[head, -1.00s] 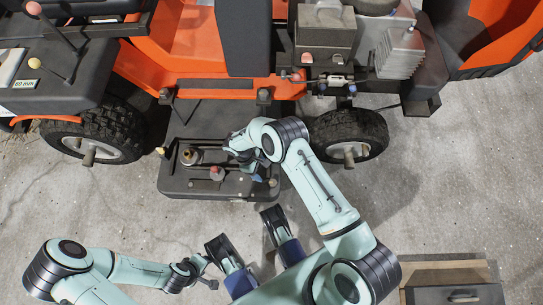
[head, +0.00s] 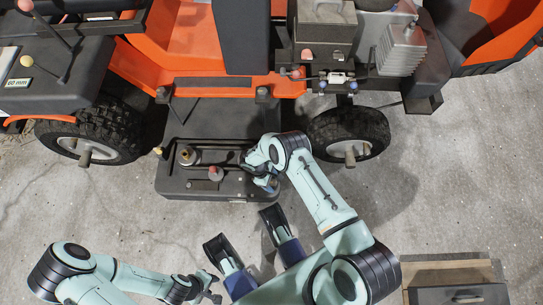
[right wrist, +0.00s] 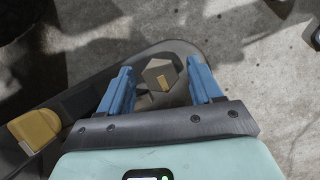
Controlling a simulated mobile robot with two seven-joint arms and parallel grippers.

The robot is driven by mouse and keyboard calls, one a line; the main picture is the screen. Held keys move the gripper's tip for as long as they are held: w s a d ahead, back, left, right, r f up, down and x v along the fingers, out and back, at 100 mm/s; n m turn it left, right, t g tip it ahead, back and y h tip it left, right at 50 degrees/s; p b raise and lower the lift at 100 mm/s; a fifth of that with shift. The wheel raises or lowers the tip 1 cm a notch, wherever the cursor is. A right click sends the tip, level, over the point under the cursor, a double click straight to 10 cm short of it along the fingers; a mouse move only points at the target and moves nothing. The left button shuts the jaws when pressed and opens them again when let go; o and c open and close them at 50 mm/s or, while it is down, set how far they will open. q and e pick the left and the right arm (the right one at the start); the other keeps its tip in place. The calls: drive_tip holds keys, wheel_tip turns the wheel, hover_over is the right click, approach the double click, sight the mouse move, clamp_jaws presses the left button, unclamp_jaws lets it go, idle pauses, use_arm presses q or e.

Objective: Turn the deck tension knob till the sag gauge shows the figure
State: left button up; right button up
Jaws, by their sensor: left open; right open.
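The black mower deck (head: 205,192) lies under the front of the orange machine. In the right wrist view a grey-brown, faceted knob (right wrist: 158,72) with a yellow mark stands between the two blue fingers of my right gripper (right wrist: 160,82). The fingers are open, with a gap on each side of the knob. In the head view my right gripper (head: 266,182) is over the deck's right end and hides the knob. My left gripper (head: 209,287) is open and empty over the floor, low in the head view. I cannot make out a sag gauge reading.
A brass fitting (head: 188,156) and a red-topped knob (head: 216,173) stand on the deck. A "60 mm" plate (head: 17,82) is on the left fender. Wheels (head: 90,132) (head: 349,136) flank the deck. A drawer box (head: 456,296) stands lower right.

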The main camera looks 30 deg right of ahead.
drive_tip(key=shift+c, duration=0.4)
drive_tip(key=c, duration=1)
drive_tip(key=shift+m, duration=0.3)
